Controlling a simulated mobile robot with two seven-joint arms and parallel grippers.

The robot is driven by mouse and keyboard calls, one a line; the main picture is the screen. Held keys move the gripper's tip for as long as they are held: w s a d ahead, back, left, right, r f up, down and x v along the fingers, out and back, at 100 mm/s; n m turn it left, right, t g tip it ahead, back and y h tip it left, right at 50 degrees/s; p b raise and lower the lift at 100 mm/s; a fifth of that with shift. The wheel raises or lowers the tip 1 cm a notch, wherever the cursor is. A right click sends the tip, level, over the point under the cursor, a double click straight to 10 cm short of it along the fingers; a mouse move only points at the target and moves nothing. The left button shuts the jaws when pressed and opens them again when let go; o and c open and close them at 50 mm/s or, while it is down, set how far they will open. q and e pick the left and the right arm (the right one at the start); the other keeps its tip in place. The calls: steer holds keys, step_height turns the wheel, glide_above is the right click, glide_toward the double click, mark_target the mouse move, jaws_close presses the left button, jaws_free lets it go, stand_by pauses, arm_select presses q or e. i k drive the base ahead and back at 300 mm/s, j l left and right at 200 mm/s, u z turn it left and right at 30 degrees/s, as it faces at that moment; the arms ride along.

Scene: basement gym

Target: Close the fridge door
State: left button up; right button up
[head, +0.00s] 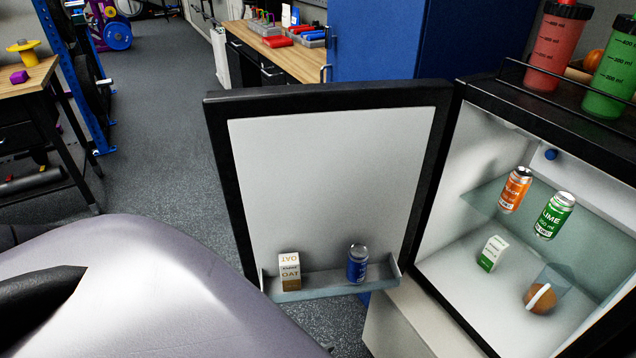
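The fridge door (335,190) stands wide open in the head view, its white inner face toward me and its black frame hinged at the fridge's left edge. Its low shelf holds an OAT carton (289,271) and a blue can (357,264). The open fridge (445,275) at the right shows a glass shelf with an orange can (515,190) and a green LIME can (556,215). A small green and white carton (491,253) and a brown round item (540,299) sit lower inside. Neither gripper shows.
A red bottle (558,45) and a green bottle (614,70) stand on the fridge top behind a rail. A blue cabinet (378,40) rises behind the door. A wooden bench (285,55) and a small table (30,82) stand farther back. Grey floor (160,140) is clear left of the door.

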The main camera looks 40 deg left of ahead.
mark_target(316, 172)
steer(key=j, duration=0.75)
steer(key=k+j, duration=0.1)
steer(key=j, duration=0.7)
steer(key=j+z, duration=0.25)
steer(key=j, duration=0.5)
steer(key=j+z, duration=0.3)
steer(key=j, duration=0.25)
steer(key=j+z, duration=0.3)
steer(key=j, duration=0.25)
steer(key=k+j+z, duration=0.1)
steer(key=j+z, duration=0.25)
steer(key=j, duration=0.2)
steer(key=k+j+z, duration=0.15)
steer(key=j+z, duration=0.15)
steer(key=j, duration=0.2)
steer(key=j+z, duration=0.2)
steer(key=z, duration=0.2)
steer(key=k+j+z, duration=0.1)
steer(key=z, duration=0.3)
